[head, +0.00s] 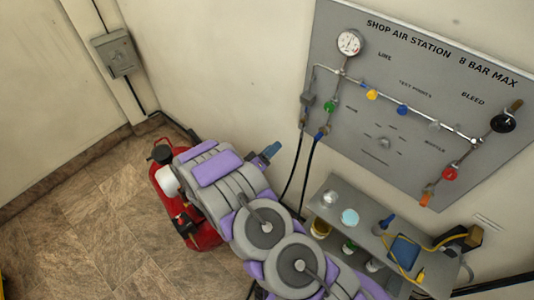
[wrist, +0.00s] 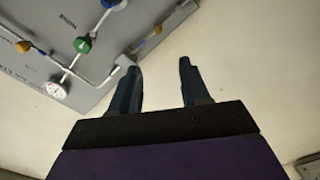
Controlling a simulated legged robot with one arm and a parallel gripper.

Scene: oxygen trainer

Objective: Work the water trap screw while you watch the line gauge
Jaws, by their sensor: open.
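The line gauge (head: 349,43) is a round white dial at the top left of the grey panel (head: 400,150). It also shows in the wrist view (wrist: 55,90); its reading is too small to tell. A grey fitting (head: 308,98) hangs on the pipe at the panel's left edge; it looks like the water trap, but I cannot make out its screw. My gripper (head: 271,150) is left of and below this fitting, apart from the panel. In the wrist view, my gripper (wrist: 158,64) has its two dark fingers apart, with only bare wall between them.
Green (head: 330,106), yellow (head: 372,95), blue (head: 403,110) and red (head: 450,174) knobs sit along the pipes. Black hoses hang below the panel's left side. A shelf (head: 330,190) with small items stands below. A red tank (head: 205,236) is beside my arm.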

